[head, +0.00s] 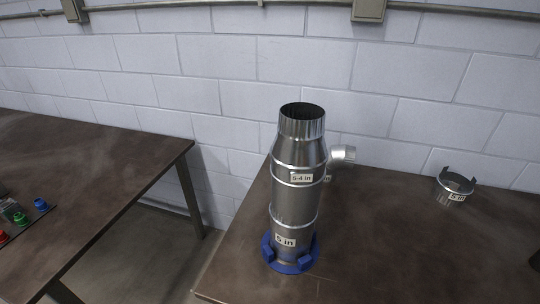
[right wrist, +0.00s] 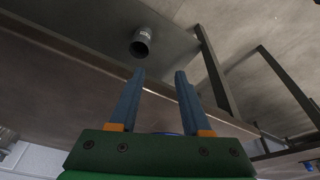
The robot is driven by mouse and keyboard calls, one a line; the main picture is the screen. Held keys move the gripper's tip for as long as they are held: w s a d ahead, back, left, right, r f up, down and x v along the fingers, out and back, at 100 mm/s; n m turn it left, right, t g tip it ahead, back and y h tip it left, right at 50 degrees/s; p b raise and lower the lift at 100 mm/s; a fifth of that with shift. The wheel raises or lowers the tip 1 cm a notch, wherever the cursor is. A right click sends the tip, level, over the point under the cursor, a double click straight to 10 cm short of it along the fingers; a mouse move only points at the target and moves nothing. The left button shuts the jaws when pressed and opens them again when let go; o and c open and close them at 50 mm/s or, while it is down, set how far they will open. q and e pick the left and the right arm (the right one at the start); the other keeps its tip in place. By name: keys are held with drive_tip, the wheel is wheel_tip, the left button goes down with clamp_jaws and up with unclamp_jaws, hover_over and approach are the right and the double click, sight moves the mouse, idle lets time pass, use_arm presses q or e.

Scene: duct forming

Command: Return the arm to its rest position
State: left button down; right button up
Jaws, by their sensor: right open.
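My right gripper (right wrist: 160,76) shows in the right wrist view with its two fingers apart and nothing between them. My left gripper is in neither view. In the head view a tall metal duct stack (head: 297,190) stands upright in a blue ring holder (head: 290,262) on the right table. Its upper part is labelled "5-4 in" and its lower part "5 in". No gripper touches the stack in the head view. A grey open-ended cylinder (right wrist: 141,45) with a small label lies beyond the fingers in the right wrist view, apart from them.
The right table (head: 390,250) also bears a metal elbow (head: 342,156) behind the stack and a short notched collar (head: 455,190) at right. A dark thing is cut off at the right edge. A left table (head: 90,165) with coloured buttons stands across a gap. A block wall is behind.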

wheel_tip(320, 180, down, 19)
drive_tip(key=s+g+b, duration=0.1)
drive_tip(key=s+b, duration=0.1)
drive_tip(key=s, duration=0.1)
drive_tip(key=s+d+f+g+b, duration=0.1)
drive_tip(key=s+d+f+b, duration=0.1)
drive_tip(key=s+f, duration=0.8)
drive_tip(key=shift+s+f+n, duration=0.3)
drive_tip(key=shift+s+f, duration=0.05)
drive_tip(key=shift+s, duration=0.25)
drive_tip(key=shift+d, duration=0.1)
